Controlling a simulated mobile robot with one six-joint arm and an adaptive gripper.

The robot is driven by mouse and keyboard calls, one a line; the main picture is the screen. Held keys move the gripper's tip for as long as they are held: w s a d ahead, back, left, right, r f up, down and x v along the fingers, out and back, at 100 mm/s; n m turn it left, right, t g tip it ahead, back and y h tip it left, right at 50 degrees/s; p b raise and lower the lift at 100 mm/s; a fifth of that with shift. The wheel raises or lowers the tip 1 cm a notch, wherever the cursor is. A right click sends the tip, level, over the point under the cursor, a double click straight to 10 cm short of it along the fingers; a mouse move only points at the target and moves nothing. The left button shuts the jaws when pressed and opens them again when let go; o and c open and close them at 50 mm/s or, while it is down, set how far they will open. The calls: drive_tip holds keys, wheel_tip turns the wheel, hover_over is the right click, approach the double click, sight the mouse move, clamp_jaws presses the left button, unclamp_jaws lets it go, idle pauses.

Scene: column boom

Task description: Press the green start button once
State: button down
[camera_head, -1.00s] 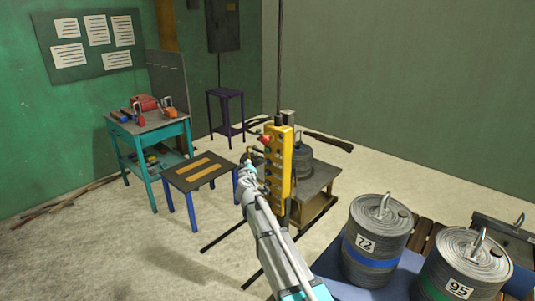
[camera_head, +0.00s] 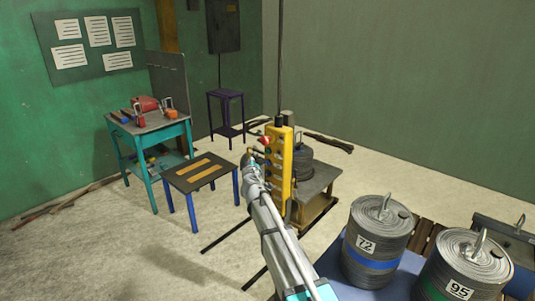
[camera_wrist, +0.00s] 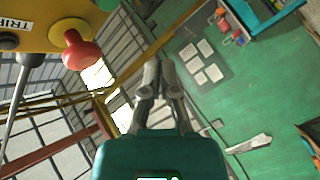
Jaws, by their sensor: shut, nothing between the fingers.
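The yellow control box (camera_head: 283,172) hangs on a dark pole in the head view, with several buttons down its face. In the wrist view the box (camera_wrist: 40,30) fills the upper left, with a label that starts "TRIP" and a red mushroom button (camera_wrist: 80,52). A dark green round part (camera_wrist: 106,4), possibly the green start button, is cut off at the top edge there. My gripper (camera_head: 249,157) is just left of the box in the head view. In the wrist view my gripper (camera_wrist: 162,64) is shut and empty, apart from the red button.
A blue-legged stool (camera_head: 197,172) and a teal workbench (camera_head: 152,128) with tools stand to the left. Weighted drums, marked 72 (camera_head: 376,240) and 95 (camera_head: 462,270), stand at the lower right.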

drive_tip(key=shift+w+d, duration=0.95)
drive_tip(key=shift+w, duration=0.25)
drive_tip(key=shift+w+d, duration=0.9)
drive_tip(key=shift+w, duration=0.25)
drive_tip(key=shift+w+d, duration=0.6)
drive_tip(key=shift+w, duration=0.2)
idle(1.1)
drive_tip(key=shift+s, duration=0.1)
idle(0.3)
drive_tip(key=shift+s+a, duration=0.55)
drive_tip(key=shift+s, duration=0.1)
drive_tip(key=shift+a, duration=0.1)
drive_tip(key=shift+s+a, duration=0.75)
drive_tip(key=shift+s, duration=0.25)
drive_tip(key=shift+s+a, duration=0.75)
drive_tip(key=shift+s, duration=0.2)
drive_tip(key=shift+d, duration=0.1)
